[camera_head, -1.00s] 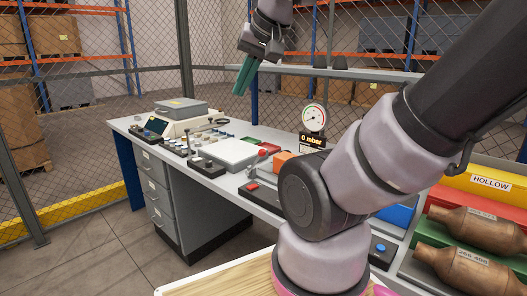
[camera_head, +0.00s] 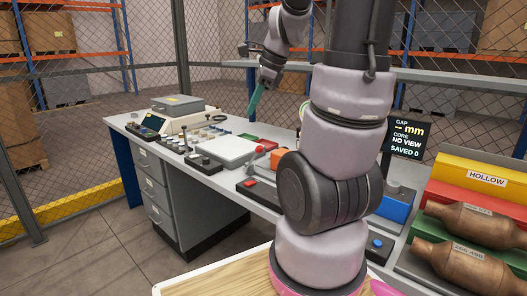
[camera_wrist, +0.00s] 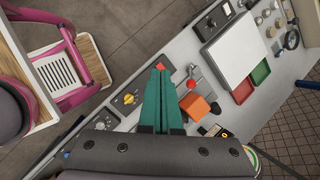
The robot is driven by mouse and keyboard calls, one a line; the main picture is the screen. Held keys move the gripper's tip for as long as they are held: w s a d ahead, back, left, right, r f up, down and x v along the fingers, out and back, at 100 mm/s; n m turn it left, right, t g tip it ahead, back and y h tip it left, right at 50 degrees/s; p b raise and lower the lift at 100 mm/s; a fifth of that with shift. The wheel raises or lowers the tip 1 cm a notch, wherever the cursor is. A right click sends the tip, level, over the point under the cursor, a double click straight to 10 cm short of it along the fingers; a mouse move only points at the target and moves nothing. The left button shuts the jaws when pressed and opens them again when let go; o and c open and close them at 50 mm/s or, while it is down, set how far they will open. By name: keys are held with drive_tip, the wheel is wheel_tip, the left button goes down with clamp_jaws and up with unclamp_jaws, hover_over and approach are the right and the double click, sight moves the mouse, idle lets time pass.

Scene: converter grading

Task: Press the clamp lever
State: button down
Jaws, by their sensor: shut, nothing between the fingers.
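A lever with a red ball knob (camera_head: 260,149), which looks like the clamp lever, stands on the bench near an orange block (camera_head: 277,157). The wrist view shows the red knob (camera_wrist: 191,84) just right of my fingers, with the orange block (camera_wrist: 196,106) below it. My gripper (camera_head: 252,114) has green fingers that are shut and empty. It hangs above the bench, pointing down. In the wrist view my fingertips (camera_wrist: 160,70) overlap the picture just below a red button (camera_wrist: 162,66); their height above the bench is unclear. The lever's base is partly hidden.
A yellow knob (camera_wrist: 128,98) is left of my fingers. A display (camera_head: 405,138) reads "NO VIEW". Copper-coloured converters (camera_head: 470,222) lie at the right. My arm hides the bench's middle.

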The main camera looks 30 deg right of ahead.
drive_tip(key=w+d+f+m+g, duration=0.1)
drive_tip(key=w+d+f+m, duration=0.3)
drive_tip(key=d+f+m, duration=0.6)
drive_tip(key=f+m, duration=0.1)
drive_tip(key=m, duration=0.3)
drive_tip(key=shift+d+f+g, duration=0.2)
drive_tip(key=shift+f+g, duration=0.1)
drive_tip(key=shift+f, duration=0.05)
drive_tip(key=x, duration=1)
drive_tip(key=shift+d+f, duration=0.1)
drive_tip(key=shift+w+d+r, duration=0.15)
drive_tip(key=shift+w+r, duration=0.4)
drive_tip(key=shift+w, duration=0.3)
drive_tip(key=shift+w+d+r, duration=0.2)
drive_tip(key=shift+w+r, duration=0.35)
drive_tip(key=shift+w, duration=0.35)
